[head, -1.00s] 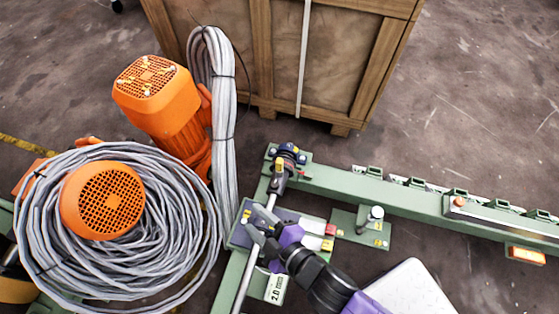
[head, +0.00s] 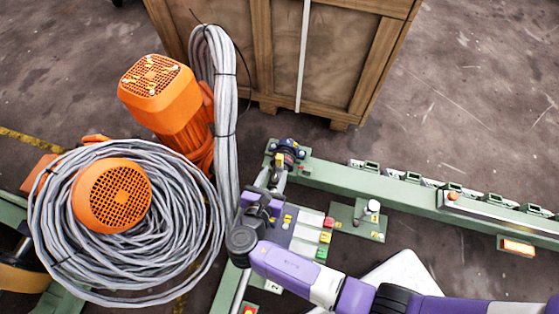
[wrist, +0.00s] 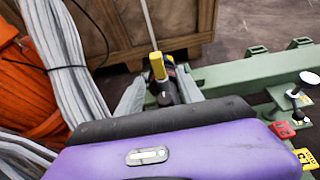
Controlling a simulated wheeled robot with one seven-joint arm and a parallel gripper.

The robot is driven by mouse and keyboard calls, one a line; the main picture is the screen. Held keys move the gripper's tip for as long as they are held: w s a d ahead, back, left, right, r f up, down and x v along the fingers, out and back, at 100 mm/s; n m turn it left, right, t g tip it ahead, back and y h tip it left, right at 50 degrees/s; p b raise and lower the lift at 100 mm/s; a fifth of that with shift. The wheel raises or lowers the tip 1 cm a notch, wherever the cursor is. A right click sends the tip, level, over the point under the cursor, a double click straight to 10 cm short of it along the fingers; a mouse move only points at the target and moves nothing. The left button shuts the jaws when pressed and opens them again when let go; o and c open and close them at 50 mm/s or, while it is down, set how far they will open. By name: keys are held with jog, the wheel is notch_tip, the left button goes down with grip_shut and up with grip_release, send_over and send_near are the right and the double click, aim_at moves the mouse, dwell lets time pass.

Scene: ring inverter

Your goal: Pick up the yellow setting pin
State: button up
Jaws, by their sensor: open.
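The yellow setting pin (wrist: 158,67) stands upright on a dark fitting in the wrist view, centred between my two grey fingers. In the head view the yellow pin (head: 279,160) is a small patch at the dark blue and black fitting on the green frame's end. My gripper (head: 271,179) is open just on the near side of it. In the wrist view the gripper (wrist: 160,92) has a finger on each side of the pin's line. Whether the fingertips reach the pin is unclear. The purple wrist housing hides the lower part of the wrist view.
A wooden crate (head: 330,60) stands behind the fitting. A grey cable coil (head: 190,240) and orange motors (head: 165,95) are at left. A green rail (head: 400,193) runs right. A post with a pale knob (head: 373,206) and a coloured button panel (head: 310,235) are near my arm.

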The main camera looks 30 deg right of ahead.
aim_at(279, 163)
jog(key=b+x, duration=0.3)
jog(key=x, duration=0.4)
jog(key=shift+w+r+b, duration=0.1)
jog(key=shift+b, duration=0.25)
grip_shut()
